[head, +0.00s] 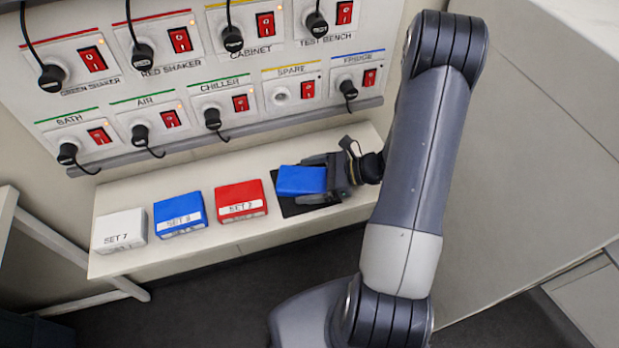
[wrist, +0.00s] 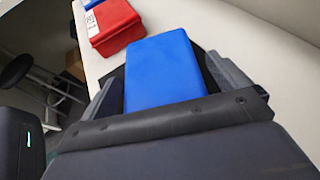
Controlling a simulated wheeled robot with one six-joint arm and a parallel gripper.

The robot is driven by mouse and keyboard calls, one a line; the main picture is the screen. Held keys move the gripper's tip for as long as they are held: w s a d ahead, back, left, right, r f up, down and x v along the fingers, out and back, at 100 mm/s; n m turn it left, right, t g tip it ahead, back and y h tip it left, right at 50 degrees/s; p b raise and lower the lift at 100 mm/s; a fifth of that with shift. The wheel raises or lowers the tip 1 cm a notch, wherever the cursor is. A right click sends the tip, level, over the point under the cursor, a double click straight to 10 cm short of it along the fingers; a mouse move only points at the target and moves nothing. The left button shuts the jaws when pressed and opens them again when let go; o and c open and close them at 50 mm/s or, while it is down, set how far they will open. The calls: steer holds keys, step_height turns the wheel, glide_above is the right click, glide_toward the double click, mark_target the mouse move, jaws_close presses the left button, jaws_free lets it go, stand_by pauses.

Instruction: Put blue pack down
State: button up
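The blue pack (head: 301,180) is at the right end of the white bench, over a black mat (head: 290,209). In the wrist view the blue pack (wrist: 163,72) lies between the two fingers, its plain blue top facing the camera. My gripper (head: 318,180) reaches in from the right, with one finger on the far side of the pack and one on the near side. In the wrist view my gripper (wrist: 168,85) looks open around the pack, with dark strips between fingers and pack. The pack's underside is hidden.
Left of the mat stand a red pack (head: 241,201), another blue pack (head: 180,213) and a white pack (head: 119,230). The red pack (wrist: 114,27) also shows in the wrist view. A panel of labelled sockets, red switches and hanging cables (head: 210,75) rises behind the bench.

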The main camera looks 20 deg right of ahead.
steer(key=shift+d+r, duration=0.2)
steer(key=shift+r, duration=0.1)
steer(key=v, duration=1.1)
steer(key=shift+s, duration=0.1)
steer(key=shift+s+d+r, duration=0.1)
steer(key=shift+s+d, duration=0.05)
steer(key=shift+d, duration=0.05)
